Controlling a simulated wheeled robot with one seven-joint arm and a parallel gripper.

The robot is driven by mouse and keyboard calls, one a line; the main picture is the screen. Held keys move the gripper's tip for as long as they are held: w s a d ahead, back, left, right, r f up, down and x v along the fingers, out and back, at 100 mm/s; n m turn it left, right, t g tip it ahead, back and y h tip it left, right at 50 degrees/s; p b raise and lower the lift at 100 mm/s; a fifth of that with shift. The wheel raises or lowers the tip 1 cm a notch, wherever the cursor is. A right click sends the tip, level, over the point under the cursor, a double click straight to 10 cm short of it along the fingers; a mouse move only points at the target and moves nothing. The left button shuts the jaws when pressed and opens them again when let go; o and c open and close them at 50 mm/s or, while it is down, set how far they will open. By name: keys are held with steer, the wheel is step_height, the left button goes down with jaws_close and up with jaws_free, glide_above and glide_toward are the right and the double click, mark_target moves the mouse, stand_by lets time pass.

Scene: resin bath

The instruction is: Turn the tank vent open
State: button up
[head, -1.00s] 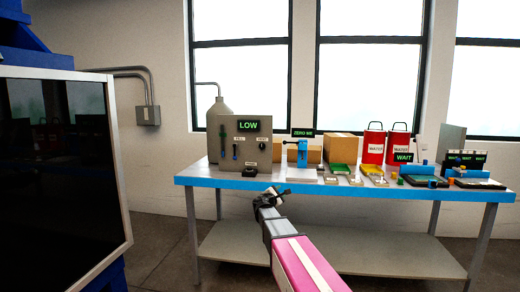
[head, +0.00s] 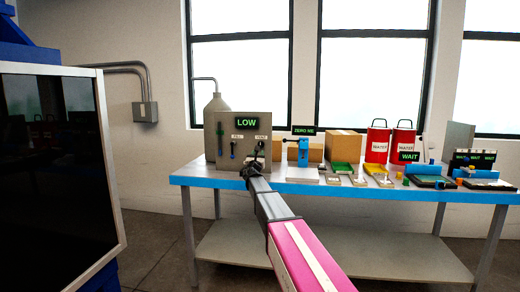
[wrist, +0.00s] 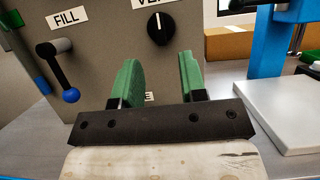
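The tank vent is a round black knob (wrist: 161,28) with a white mark pointing roughly up, on the grey panel under a VENT label that the wrist view's top edge cuts off. In the head view the grey panel (head: 228,122) stands at the left end of the bench, with the vent knob (head: 260,145) at its right side. My gripper (wrist: 164,72) is open, its two green fingers apart with nothing between them. The fingers appear just below the knob in the wrist view, not around it. In the head view my gripper (head: 252,169) is in front of the panel's lower part.
A FILL lever with a blue ball (wrist: 70,95) is left of the knob. A green LOW display (head: 247,121) tops the panel. A blue stand (head: 303,152) and white plate (wrist: 270,108) are to the right. A label behind the fingers is mostly hidden.

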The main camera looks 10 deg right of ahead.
mark_target(261, 145)
steer(key=x, duration=0.7)
jaws_close()
